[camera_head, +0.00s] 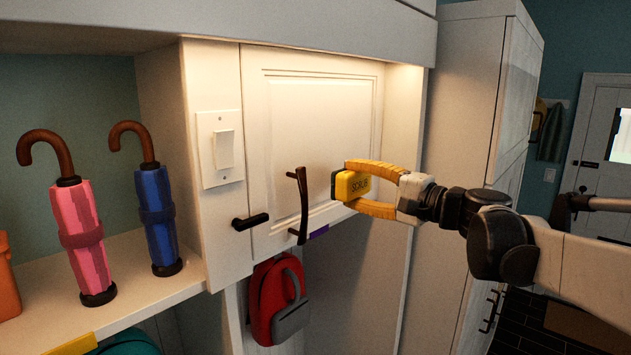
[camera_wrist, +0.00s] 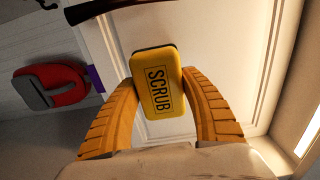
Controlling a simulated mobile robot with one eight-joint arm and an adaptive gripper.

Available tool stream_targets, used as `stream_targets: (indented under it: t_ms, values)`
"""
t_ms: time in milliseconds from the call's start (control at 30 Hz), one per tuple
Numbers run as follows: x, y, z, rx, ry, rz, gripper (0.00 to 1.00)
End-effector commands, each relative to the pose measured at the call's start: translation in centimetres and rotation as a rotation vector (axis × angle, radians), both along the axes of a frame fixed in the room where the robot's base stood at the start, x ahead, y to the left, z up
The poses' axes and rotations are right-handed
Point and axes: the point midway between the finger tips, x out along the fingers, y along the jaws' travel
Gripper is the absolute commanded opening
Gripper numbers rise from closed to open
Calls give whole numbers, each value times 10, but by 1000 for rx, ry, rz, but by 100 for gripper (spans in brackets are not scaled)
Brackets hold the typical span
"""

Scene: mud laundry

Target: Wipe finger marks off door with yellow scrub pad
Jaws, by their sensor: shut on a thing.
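The wrist view shows the pad (camera_wrist: 157,85) between both fingers (camera_wrist: 165,100). The door (camera_head: 310,115) is a white panelled cabinet door behind the pad. The pad is in front of its lower right part; I cannot tell whether it touches. No finger marks can be made out on the door.
A dark handle (camera_head: 300,205) stands out left of the pad, with a black lever (camera_head: 250,220) further left. A red backpack (camera_head: 275,300) hangs below. A pink umbrella (camera_head: 80,235) and a blue umbrella (camera_head: 157,215) stand on the left shelf. A light switch (camera_head: 222,149) is beside the door.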

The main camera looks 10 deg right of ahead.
Motion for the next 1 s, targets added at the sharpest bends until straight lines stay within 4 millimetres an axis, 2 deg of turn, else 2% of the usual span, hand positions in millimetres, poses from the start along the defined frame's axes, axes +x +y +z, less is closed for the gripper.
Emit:
stream_targets:
  t_ms: [367, 700, 1000]
  values:
    - [-3, -2, 0, 0, 0, 0, 28]
    - [-24, -18, 0, 0, 0, -1, 28]
    - [-25, -18, 0, 0, 0, 0, 28]
